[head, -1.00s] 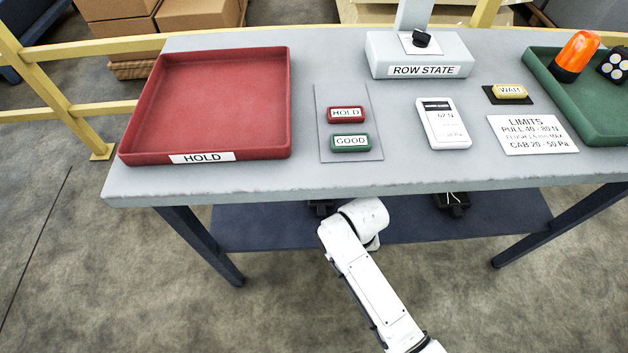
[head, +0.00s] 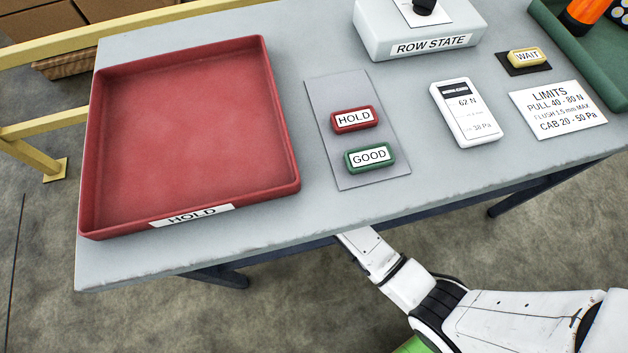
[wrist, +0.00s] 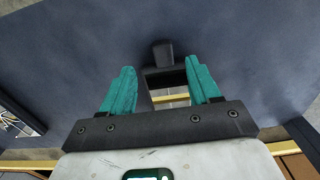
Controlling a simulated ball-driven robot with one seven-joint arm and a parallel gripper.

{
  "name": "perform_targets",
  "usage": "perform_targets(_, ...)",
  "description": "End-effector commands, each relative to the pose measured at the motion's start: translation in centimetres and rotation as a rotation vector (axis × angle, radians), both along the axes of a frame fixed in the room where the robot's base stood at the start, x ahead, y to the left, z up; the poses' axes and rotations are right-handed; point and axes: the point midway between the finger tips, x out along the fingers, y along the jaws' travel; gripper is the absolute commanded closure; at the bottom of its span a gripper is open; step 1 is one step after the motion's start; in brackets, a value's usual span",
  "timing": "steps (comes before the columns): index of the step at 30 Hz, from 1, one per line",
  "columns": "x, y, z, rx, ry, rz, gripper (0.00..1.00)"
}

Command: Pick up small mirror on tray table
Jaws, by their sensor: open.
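No small mirror can be made out in either view. The grey table (head: 250,225) fills most of the head view, with a red HOLD tray (head: 190,135) at its left and part of a green tray (head: 596,62) at its upper right. In the wrist view my gripper (wrist: 160,66) is open, its two teal fingers apart with nothing held between them. It faces a dark blue-grey surface (wrist: 80,50) with a dark block (wrist: 162,50) on it. In the head view my arm reaches under the table's front edge, and the gripper is hidden there.
On the table are a red HOLD plate (head: 354,119), a green GOOD plate (head: 370,158), a white meter (head: 465,112), a ROW STATE box (head: 415,32), a yellow WAIT plate (head: 527,56) and a LIMITS card (head: 557,108). A yellow rail (head: 40,120) runs at the left.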

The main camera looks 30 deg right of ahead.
Motion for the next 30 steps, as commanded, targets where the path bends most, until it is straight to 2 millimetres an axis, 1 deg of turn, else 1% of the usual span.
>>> perform_targets(1,0.0,0.0,-1.0,0.000,0.000,0.000,0.38)
perform_targets(8,0.1,0.1,-2.5,0.000,-0.001,0.000,0.38)
perform_targets(15,0.3,0.3,-6.0,0.000,-0.001,0.001,0.38)
perform_targets(18,0.3,0.3,-6.9,0.000,-0.001,0.001,0.38)
perform_targets(21,0.3,0.3,-7.3,0.000,-0.001,0.001,0.38)
perform_targets(27,0.3,0.3,-7.2,0.001,-0.001,0.000,0.38)
perform_targets(30,0.3,0.3,-7.2,0.000,-0.002,0.000,0.47)
